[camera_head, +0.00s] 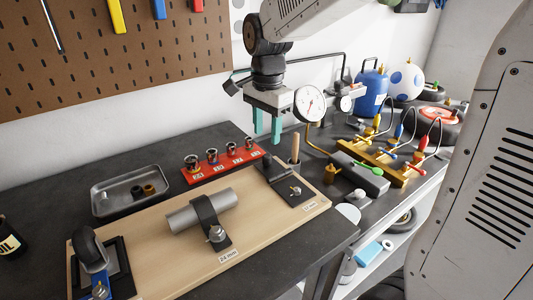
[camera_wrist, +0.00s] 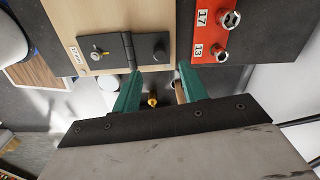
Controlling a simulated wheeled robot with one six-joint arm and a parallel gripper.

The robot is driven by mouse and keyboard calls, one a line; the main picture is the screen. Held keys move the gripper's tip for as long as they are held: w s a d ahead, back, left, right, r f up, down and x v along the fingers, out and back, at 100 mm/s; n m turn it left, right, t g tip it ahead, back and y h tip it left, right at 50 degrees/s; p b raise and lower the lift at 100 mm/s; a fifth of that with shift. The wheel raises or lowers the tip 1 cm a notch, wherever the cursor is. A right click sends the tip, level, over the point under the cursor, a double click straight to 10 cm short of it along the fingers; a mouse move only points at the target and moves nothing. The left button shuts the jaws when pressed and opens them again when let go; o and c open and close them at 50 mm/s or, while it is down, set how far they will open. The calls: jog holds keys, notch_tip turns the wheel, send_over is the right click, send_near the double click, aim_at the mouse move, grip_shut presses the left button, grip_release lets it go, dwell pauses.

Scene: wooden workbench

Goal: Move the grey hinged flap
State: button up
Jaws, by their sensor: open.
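The grey hinged flap (camera_head: 271,168) is at the far right end of the wooden board, joined by a barrel to a dark base plate (camera_head: 298,194) with a bolt. In the wrist view the flap (camera_wrist: 152,47) shows right of the barrel, with a round stud on it, and the bolted plate (camera_wrist: 98,52) is left. My gripper (camera_head: 267,139) points down above the flap, its two teal fingers apart with nothing between them. In the wrist view the fingertips (camera_wrist: 158,72) lie just short of the flap's near edge. I cannot tell the exact height gap.
The wooden board (camera_head: 150,268) also carries a grey cylinder (camera_head: 202,210) under a dark strap and a caster (camera_head: 92,255). A red socket rack (camera_head: 222,166) and a wooden handle (camera_head: 295,148) stand close to the flap. Brass valves and hoses (camera_head: 375,155) crowd the right.

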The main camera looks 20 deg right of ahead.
aim_at(266, 156)
notch_tip(266, 156, down, 8)
jog(key=shift+r, duration=0.25)
grip_shut()
